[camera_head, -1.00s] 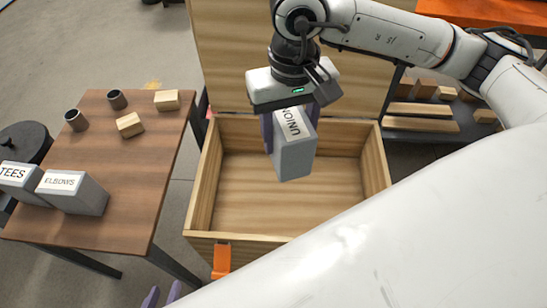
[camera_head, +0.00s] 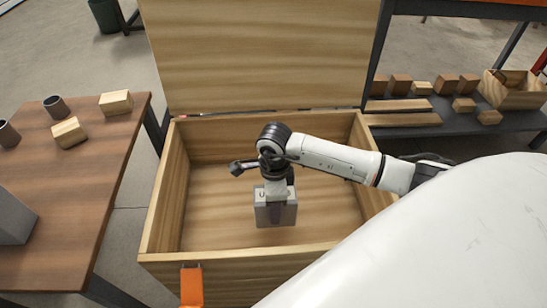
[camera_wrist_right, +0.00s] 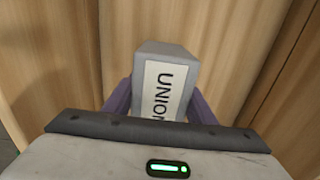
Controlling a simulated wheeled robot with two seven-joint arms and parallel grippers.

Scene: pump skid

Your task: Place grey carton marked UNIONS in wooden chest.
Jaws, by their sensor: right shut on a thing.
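The grey carton marked UNIONS (camera_head: 274,212) is inside the open wooden chest (camera_head: 250,261), near the middle of its front half. It looks upright; whether it touches the chest floor I cannot tell. My right gripper (camera_head: 277,200) reaches down into the chest and is shut on the carton. In the right wrist view the carton (camera_wrist_right: 165,75) sits between the two purple fingers (camera_wrist_right: 160,103), its label partly hidden by the gripper body. My left gripper is not in view.
The chest lid (camera_head: 255,55) stands open at the back. An orange latch (camera_head: 191,285) is on the chest front. A wooden table (camera_head: 75,210) at left holds wooden blocks (camera_head: 116,102), dark cups (camera_head: 56,107) and a grey carton (camera_head: 14,218). A shelf (camera_head: 450,130) with several blocks is at right.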

